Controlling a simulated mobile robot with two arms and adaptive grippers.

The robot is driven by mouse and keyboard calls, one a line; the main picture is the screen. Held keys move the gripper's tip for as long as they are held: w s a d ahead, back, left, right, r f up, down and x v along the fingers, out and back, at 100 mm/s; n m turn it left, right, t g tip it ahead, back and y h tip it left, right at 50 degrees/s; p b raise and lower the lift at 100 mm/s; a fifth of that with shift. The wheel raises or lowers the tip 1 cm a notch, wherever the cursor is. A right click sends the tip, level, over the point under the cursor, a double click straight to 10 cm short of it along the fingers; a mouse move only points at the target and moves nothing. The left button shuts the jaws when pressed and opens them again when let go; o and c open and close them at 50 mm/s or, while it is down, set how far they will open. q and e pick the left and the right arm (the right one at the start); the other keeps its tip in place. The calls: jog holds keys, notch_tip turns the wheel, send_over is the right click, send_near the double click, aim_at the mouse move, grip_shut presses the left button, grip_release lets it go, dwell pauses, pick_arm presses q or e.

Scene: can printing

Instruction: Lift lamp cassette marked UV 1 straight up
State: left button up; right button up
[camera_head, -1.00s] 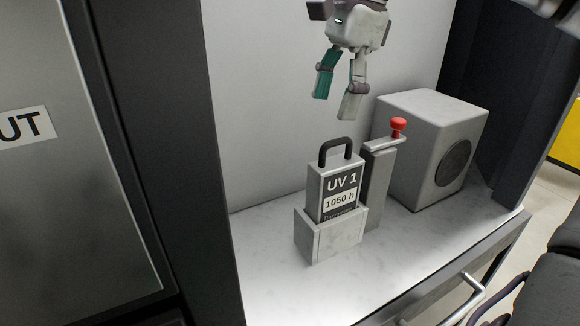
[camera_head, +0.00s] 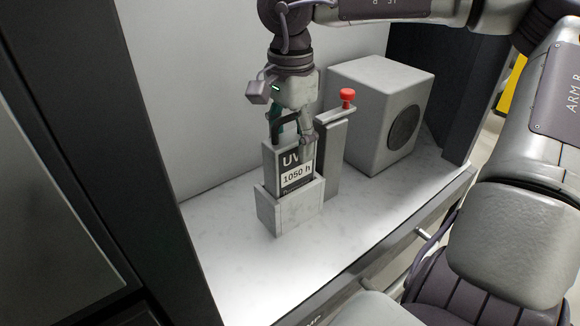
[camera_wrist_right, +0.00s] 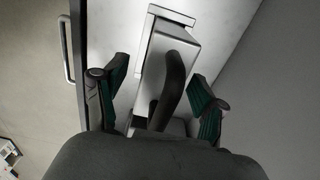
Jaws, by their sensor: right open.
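The lamp cassette marked UV 1 (camera_head: 297,174) stands upright in its grey holder (camera_head: 291,212), its label reading 1050 h and the "1" covered by a finger. Its dark loop handle (camera_head: 276,127) is partly hidden behind my right gripper (camera_head: 290,135). The right gripper points down over the cassette's top. In the right wrist view my right gripper (camera_wrist_right: 155,100) is open, with its green-padded fingers on either side of the black handle (camera_wrist_right: 171,88) and a gap on each side. My left gripper is not in view.
A post with a red knob (camera_head: 347,96) stands right behind the cassette. A grey box with a round dark grille (camera_head: 381,118) sits further right. The bay has a back wall and a dark left frame. The white counter (camera_head: 225,250) is clear in front.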

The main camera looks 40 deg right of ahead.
notch_tip(320, 180, down, 2)
jog(key=shift+w+d, duration=0.15)
jog(key=shift+r, duration=0.1)
jog(key=c, duration=0.4)
grip_shut()
